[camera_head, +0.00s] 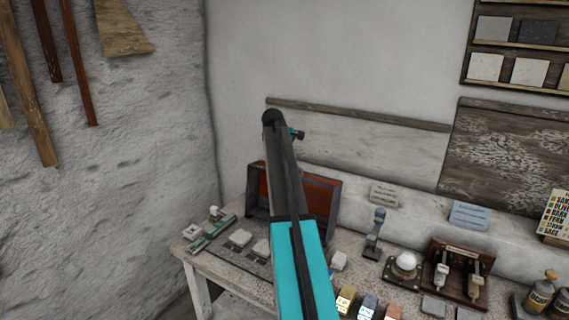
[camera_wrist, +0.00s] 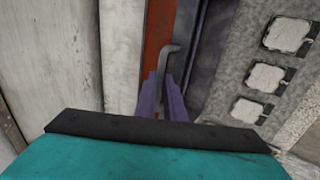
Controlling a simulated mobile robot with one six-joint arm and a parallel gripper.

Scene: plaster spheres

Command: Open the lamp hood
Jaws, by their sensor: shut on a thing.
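The lamp hood (camera_head: 256,206) is a dark grey, box-like frame with a red-orange inside, at the back left of the bench. My arm crosses in front of it and hides its middle. In the wrist view its red face (camera_wrist: 157,45) runs beside a dark grey edge. A bent grey metal handle (camera_wrist: 171,62) stands out there. My gripper (camera_wrist: 163,100) has its purple fingers shut on the handle's lower part. In the head view my gripper is hidden behind my arm. I cannot tell how far the hood is open.
A speckled panel with pale square tiles (camera_wrist: 266,77) lies right of the fingers. On the bench (camera_head: 225,271) stand a white ball on a base (camera_head: 406,260), a dark wooden stand (camera_head: 461,268), coloured blocks (camera_head: 346,299) and bottles (camera_head: 540,293). Walls close the left and back.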

